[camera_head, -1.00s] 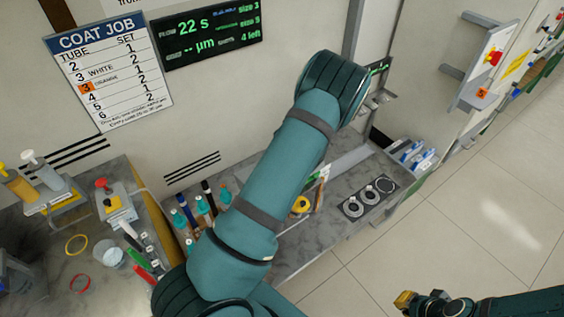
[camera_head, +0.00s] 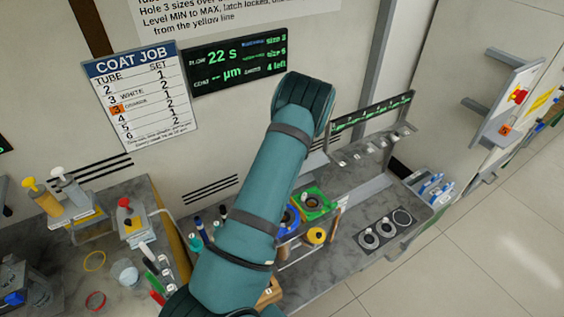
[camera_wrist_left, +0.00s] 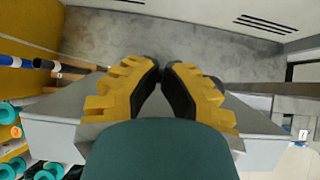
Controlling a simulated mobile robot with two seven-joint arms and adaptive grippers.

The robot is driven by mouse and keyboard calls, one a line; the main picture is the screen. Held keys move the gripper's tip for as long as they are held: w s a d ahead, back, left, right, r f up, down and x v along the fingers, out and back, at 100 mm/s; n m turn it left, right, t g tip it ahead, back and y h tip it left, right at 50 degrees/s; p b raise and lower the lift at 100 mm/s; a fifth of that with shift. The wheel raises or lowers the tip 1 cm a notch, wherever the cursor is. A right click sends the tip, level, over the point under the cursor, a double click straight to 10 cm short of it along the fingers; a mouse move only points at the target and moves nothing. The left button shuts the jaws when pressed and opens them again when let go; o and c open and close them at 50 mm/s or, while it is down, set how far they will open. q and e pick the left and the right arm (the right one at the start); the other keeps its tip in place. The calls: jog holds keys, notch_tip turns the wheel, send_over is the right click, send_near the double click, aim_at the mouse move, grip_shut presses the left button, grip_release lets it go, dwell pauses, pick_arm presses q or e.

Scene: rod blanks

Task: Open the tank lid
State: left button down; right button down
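I cannot pick out the tank lid for certain in either view. My left arm crosses the middle of the head view and hides its own gripper and part of the bench behind it. In the left wrist view my left gripper (camera_wrist_left: 161,68) has its yellow ribbed fingers with their dark tips almost together, and nothing shows held between them. A light grey box-like body (camera_wrist_left: 58,138) lies behind and below the fingers, on both sides; I cannot tell whether they touch it. My right gripper is out of view.
The grey bench (camera_head: 345,268) carries a green square holder (camera_head: 318,210), a yellow round part (camera_head: 316,236) and dark round dials (camera_head: 386,228). A rack (camera_head: 372,128) stands behind. Floor at right is clear.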

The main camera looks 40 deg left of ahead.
pick_arm(q)
jog(key=shift+w+a+f, duration=0.15)
jog(key=shift+w+a, duration=0.05)
jog(key=shift+a, duration=0.3)
jog(key=shift+w+a+f, duration=0.15)
jog(key=shift+a, duration=0.35)
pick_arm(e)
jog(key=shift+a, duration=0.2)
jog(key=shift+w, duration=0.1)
pick_arm(q)
jog(key=shift+r, duration=0.1)
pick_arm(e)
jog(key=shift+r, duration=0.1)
